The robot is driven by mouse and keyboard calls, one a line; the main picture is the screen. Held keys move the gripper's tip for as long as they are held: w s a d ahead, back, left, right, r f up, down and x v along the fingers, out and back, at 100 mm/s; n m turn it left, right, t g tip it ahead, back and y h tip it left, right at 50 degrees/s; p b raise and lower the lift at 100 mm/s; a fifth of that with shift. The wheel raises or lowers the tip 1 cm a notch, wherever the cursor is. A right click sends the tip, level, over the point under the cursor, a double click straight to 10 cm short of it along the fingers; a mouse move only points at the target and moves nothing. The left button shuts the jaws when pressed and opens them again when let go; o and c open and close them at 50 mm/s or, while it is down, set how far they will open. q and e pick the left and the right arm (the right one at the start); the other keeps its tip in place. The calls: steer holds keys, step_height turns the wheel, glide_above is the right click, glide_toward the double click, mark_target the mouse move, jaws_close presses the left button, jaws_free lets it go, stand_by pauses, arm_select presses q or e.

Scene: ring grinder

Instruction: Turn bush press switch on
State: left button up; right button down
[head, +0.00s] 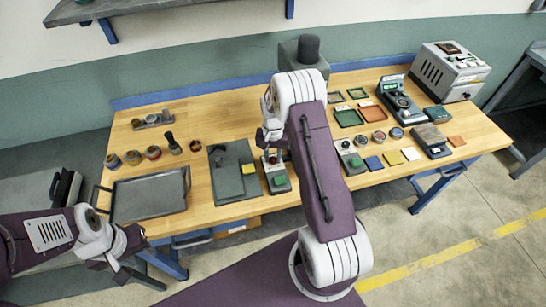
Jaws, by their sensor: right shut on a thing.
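My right gripper (272,150) points down just behind a small grey device with a green block on its front (279,184). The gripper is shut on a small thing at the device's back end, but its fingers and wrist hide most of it. I cannot tell for sure whether this device is the bush press, and its switch is not clear. A similar small device with a green front (355,160) stands to the right, beyond my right arm. My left gripper (123,272) is at the lower left, off the table's front edge; its finger gap is unclear.
A grey tray (150,198) and a dark grey plate (228,184) lie on the wooden table (265,213) to the left. Frames, coloured pads and machines crowd the right half. A grey machine (450,70) stands at the back right.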

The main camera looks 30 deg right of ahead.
mark_target(272, 159)
steer(key=m, duration=0.4)
steer(key=shift+w+r, duration=0.1)
steer(key=shift+w, duration=0.05)
steer(key=shift+m, duration=1.8)
steer(key=shift+w+m, duration=0.1)
steer(key=shift+m, duration=0.2)
steer(key=c, duration=1.1)
jaws_free()
step_height(272, 159, up, 9)
steer(key=shift+r+b, duration=0.1)
steer(key=shift+b, duration=0.7)
